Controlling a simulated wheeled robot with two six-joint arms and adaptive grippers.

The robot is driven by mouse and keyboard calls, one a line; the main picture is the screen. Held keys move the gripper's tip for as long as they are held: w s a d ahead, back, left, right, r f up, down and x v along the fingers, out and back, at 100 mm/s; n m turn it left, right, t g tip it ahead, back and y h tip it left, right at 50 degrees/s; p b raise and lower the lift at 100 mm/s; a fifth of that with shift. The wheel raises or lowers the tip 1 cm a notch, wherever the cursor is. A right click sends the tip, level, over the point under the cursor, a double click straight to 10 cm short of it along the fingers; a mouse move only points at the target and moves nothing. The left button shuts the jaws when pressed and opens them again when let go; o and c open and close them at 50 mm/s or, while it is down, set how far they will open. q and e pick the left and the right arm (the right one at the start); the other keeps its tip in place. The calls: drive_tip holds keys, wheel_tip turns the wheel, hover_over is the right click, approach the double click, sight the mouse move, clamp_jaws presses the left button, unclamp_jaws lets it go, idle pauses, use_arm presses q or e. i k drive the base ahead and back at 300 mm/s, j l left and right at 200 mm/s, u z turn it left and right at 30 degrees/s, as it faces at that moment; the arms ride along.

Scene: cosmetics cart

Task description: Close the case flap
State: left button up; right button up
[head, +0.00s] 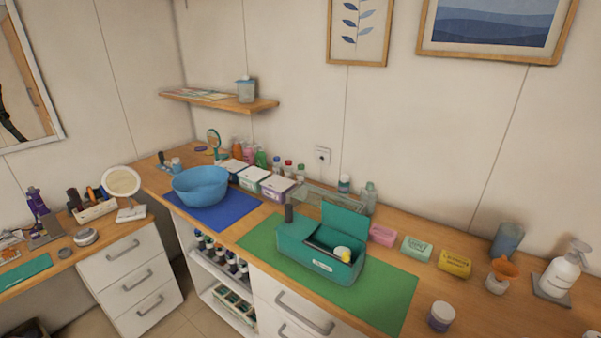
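A teal case (308,259) stands on a green mat (385,306) on the counter in the head view. Its flap (342,229) is raised at the back right, so the case is open. Inside it are a white round item with a yellow part (342,254) and a dark area beside it. A pale label is on the case's front. Neither of my grippers is in view.
A blue bowl (201,185) sits on a blue mat (228,213) to the left. Soap boxes (416,249) stand to the right, and a small jar (441,316) is near the front edge.

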sight(352, 223)
drive_tip(key=k+l+z, duration=0.1)
drive_tip(key=l+z, duration=0.65)
drive_tip(key=l, duration=0.15)
drive_tip(key=l+z, duration=0.4)
drive_tip(key=l, duration=0.1)
